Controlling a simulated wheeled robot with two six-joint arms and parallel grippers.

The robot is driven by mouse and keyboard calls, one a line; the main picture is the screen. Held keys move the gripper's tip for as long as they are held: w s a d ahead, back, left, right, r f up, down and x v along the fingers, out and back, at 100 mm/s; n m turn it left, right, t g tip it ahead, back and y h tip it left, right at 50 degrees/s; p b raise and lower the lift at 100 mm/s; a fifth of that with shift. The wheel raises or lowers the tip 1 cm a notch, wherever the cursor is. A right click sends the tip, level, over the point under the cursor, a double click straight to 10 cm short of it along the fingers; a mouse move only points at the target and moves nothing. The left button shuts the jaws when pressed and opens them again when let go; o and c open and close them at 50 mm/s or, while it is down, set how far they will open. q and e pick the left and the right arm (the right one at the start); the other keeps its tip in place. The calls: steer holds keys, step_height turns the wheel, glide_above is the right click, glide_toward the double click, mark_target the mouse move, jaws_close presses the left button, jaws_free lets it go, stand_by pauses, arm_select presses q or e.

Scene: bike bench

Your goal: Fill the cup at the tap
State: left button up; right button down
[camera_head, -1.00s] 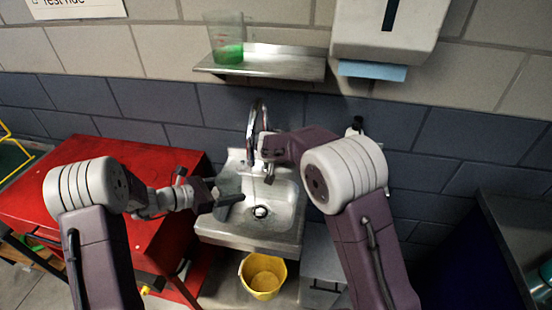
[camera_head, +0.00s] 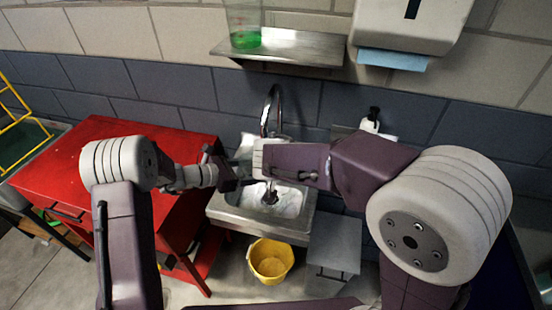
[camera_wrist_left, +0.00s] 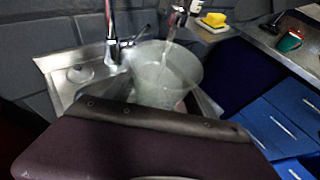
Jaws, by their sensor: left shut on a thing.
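A clear, open-topped cup (camera_wrist_left: 165,72) is in the left wrist view, over the sink (camera_wrist_left: 68,82). My left gripper (camera_head: 232,175) is shut on it; a dark finger fills the front of the wrist view. The cup is hard to make out in the head view. The chrome tap (camera_head: 272,105) arches over the sink, and its pipe also shows in the left wrist view (camera_wrist_left: 110,25). A pale streak like water runs down into the cup's mouth. My right gripper (camera_head: 262,160) is at the front of the tap, its fingers not clearly visible.
A red cabinet (camera_head: 95,150) stands left of the sink. A yellow bucket (camera_head: 270,262) is below. A shelf (camera_head: 290,48) with a container of green liquid (camera_head: 246,38) and a towel dispenser (camera_head: 410,30) are above. A yellow sponge (camera_wrist_left: 213,19) lies to the right.

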arm_select(q)
steer(key=d, duration=0.1)
steer(key=w+d, duration=0.2)
steer(key=d, duration=0.1)
stand_by(0.4)
stand_by(1.1)
steer(key=s+a, duration=0.1)
steer(key=a, duration=0.1)
steer(key=s+a, duration=0.1)
steer(key=a, duration=0.1)
steer(key=s+a, duration=0.1)
steer(key=a, duration=0.2)
steer(key=shift+s, duration=0.3)
